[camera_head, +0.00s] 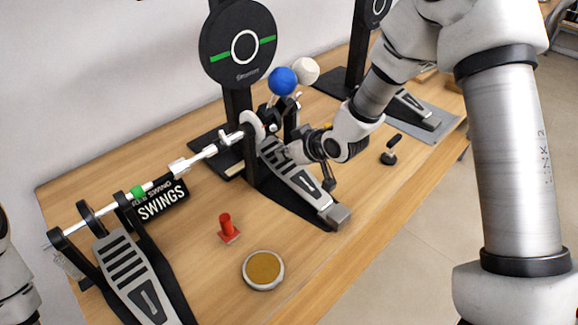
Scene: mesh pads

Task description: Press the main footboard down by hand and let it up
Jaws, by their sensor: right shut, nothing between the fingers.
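The main footboard (297,187) is a grey slotted plate on a black base in the middle of the table, below the round practice pad (238,45). It slopes up toward the back. My right gripper (291,154) is shut and empty at the upper part of the footboard. Its fingertips overlap the plate there; I cannot tell whether they touch it. The gripper and wrist hide part of the linkage behind. A blue beater ball (282,81) and a white beater ball (305,71) stand above the footboard, right of the pad. My left gripper is out of view.
A second footboard (132,272) stands at the lower left, joined by a silver shaft (207,152). A red peg (227,227), a round tan-topped disc (263,269) and a "SWINGS" sign (160,205) are nearby. A black knobbed piece (390,152) and another pedal (412,108) are on the right.

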